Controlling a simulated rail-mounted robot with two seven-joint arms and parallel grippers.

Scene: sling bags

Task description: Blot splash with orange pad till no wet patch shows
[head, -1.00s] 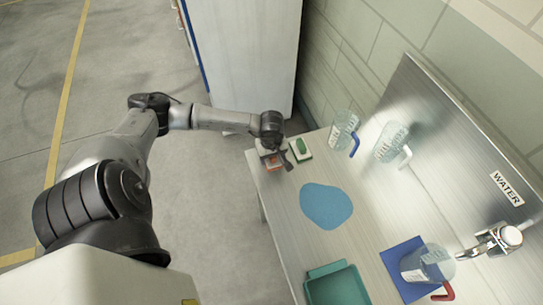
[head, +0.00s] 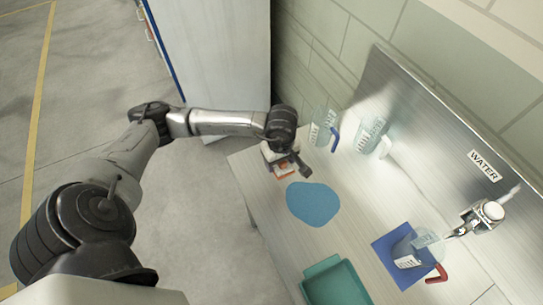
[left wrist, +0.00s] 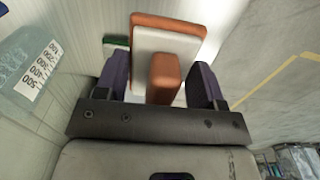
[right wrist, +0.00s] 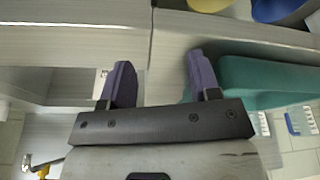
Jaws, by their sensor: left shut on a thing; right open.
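The blue splash (head: 313,203) lies flat on the light table as one rounded patch, fully visible in the head view. My left gripper (head: 285,163) is shut on the orange pad (head: 284,171), just beyond the splash's upper left edge in the picture. In the left wrist view the orange pad (left wrist: 150,22) shows a white layer and an orange grip block (left wrist: 165,75) between the fingers. I cannot tell whether the pad touches the table. My right gripper (right wrist: 158,70) is open and empty beside a teal tray (right wrist: 265,78); it is out of the head view.
The teal tray (head: 335,287) stands below the splash in the picture. A clear jug (head: 412,250) with a red handle is on a blue mat (head: 385,243) under the tap (head: 482,213). Another jug (head: 322,127) stands near the metal back panel. A green thing (left wrist: 116,42) is partly hidden behind the pad.

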